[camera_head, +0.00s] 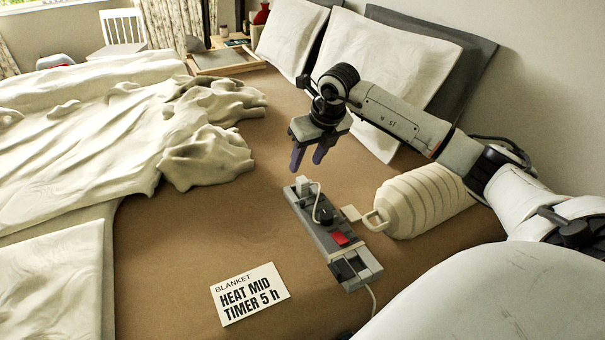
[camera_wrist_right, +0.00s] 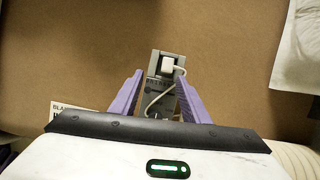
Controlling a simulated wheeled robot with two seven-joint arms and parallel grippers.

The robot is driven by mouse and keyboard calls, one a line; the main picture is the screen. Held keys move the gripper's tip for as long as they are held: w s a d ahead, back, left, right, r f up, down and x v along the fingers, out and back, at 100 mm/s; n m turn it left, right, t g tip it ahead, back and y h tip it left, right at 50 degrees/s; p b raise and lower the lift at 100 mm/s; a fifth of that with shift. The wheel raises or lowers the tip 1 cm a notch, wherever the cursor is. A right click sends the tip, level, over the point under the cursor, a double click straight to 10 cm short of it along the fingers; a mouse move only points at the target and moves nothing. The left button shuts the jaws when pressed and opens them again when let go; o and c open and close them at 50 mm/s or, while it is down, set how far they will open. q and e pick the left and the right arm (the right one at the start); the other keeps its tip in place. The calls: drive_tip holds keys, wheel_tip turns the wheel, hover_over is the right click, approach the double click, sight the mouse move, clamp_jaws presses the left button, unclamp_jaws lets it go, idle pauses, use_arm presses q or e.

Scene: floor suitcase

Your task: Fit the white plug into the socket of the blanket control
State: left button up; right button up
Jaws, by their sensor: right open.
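The blanket control is a long grey unit (camera_head: 318,237) with a red switch (camera_head: 340,239), lying on the brown bed surface. The white plug (camera_head: 303,184) stands at its far end, with a white cord curving back along the unit. In the right wrist view the plug (camera_wrist_right: 168,66) sits at the control's far end (camera_wrist_right: 180,62); whether it is fully seated I cannot tell. My right gripper (camera_head: 308,162) is open and empty above and beyond the plug in the head view. Its purple fingers (camera_wrist_right: 160,80) frame the control in the wrist view. My left gripper is not in view.
A cream ribbed bottle (camera_head: 428,200) with a handle lies right of the control. A white card (camera_head: 250,294) reading heat mid, timer 5 h lies to its left. Pillows (camera_head: 390,65) are behind, rumpled bedding (camera_head: 75,125) at left.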

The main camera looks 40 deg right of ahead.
sight(303, 179)
drive_tip(key=x, duration=0.3)
drive_tip(key=d+b+x, duration=0.1)
drive_tip(key=x, duration=0.5)
drive_tip(key=shift+d+f, duration=0.3)
drive_tip(key=shift+f, duration=0.1)
drive_tip(key=shift+h, duration=0.3)
clamp_jaws()
